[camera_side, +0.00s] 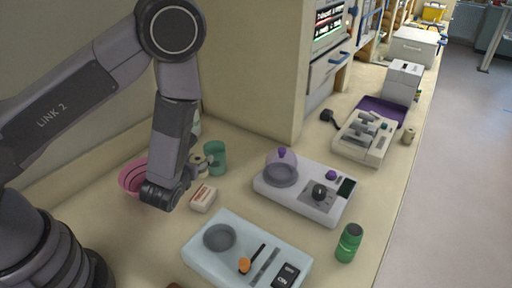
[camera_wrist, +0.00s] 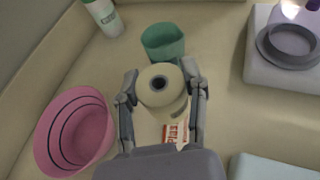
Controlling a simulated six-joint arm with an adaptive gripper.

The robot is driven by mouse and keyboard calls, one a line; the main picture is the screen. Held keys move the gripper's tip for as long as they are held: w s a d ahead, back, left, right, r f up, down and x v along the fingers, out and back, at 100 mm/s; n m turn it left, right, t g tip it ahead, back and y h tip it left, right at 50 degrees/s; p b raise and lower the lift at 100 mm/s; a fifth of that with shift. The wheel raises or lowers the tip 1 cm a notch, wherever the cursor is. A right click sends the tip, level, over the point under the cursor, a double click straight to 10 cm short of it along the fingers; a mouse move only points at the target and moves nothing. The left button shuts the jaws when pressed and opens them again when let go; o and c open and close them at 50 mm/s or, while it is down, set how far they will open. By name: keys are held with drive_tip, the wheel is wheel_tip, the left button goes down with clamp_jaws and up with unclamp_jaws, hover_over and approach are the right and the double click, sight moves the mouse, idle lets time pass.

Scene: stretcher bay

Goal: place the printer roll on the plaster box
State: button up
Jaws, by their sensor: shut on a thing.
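My gripper (camera_wrist: 160,84) is shut on the cream printer roll (camera_wrist: 160,93), with one finger on each side and the dark core hole showing. In the side view the roll (camera_side: 198,162) is partly hidden by my gripper (camera_side: 201,165). The white plaster box (camera_side: 203,198) with red lettering lies on the counter, in front of the roll in that view. In the wrist view the box (camera_wrist: 175,132) is partly covered by the roll and the gripper body. I cannot tell how high the roll is above the counter.
A green cup (camera_wrist: 163,42) stands just beyond the roll. A pink bowl (camera_wrist: 75,135) is at the left, and a white-green bottle (camera_wrist: 103,17) is behind. A pale blue tray device (camera_side: 245,250), a domed device (camera_side: 305,188) and a green jar (camera_side: 348,243) are on the counter.

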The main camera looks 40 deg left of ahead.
wheel_tip(320, 180, down, 7)
drive_tip(key=shift+s+f, duration=0.1)
drive_tip(key=shift+s, duration=0.05)
idle(0.4)
drive_tip(key=o, duration=1.1)
drive_tip(key=shift+f, duration=0.15)
drive_tip(key=shift+o, duration=0.2)
